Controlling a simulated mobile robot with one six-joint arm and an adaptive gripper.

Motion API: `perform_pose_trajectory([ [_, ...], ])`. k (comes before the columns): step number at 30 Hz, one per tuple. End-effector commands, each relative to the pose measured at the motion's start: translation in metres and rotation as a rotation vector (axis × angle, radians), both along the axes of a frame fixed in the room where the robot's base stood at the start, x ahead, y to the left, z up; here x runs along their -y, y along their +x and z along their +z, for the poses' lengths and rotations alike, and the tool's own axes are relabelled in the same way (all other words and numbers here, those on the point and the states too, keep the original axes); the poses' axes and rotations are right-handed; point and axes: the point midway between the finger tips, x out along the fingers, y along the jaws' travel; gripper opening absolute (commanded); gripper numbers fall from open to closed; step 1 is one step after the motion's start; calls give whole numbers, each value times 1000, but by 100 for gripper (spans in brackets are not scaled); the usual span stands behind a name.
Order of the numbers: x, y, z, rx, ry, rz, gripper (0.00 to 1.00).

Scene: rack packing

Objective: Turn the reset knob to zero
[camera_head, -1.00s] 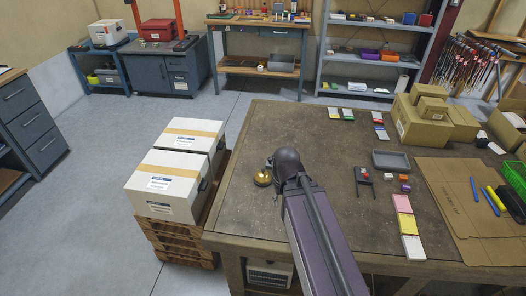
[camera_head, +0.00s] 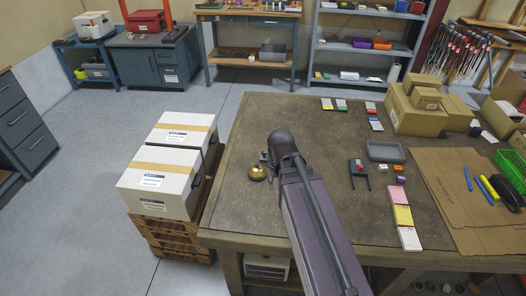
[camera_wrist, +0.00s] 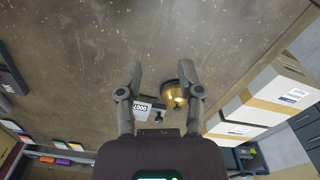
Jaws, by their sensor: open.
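In the wrist view, my gripper (camera_wrist: 160,70) is open, its two fingers spread apart over the brown table top. A small counter with a white number window (camera_wrist: 142,108) lies between the fingers, near their bases in the picture. Its digits appear upside down and seem to read 0007. A round brass dome (camera_wrist: 174,94) is beside it, partly behind the right finger. In the head view, the brass dome (camera_head: 257,173) sits left of my arm, which hides most of the gripper and the counter.
The workbench (camera_head: 262,118) has free room left of and beyond my arm. A grey tray (camera_head: 385,152), a dark stand (camera_head: 359,171) and coloured cards (camera_head: 403,215) lie to the right. White boxes (camera_head: 160,182) on a pallet stand beside the bench's left edge.

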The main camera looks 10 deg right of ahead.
Motion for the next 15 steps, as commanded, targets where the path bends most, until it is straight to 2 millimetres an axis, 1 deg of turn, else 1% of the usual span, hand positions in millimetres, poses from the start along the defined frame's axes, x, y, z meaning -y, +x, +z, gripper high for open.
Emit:
perform_pose_trajectory([
  [1, 2, 19, 4, 0, 0, 15, 48],
  [5, 5, 63, 11, 0, 0, 76, 48],
  [6, 5, 79, 13, 0, 0, 101, 48],
  [8, 5, 104, 17, 1, 0, 140, 48],
  [9, 5, 121, 19, 1, 0, 168, 48],
  [11, 5, 147, 23, 1, 0, 209, 48],
  [12, 5, 164, 25, 1, 0, 237, 48],
  [15, 5, 202, 30, 1, 1, 301, 48],
])
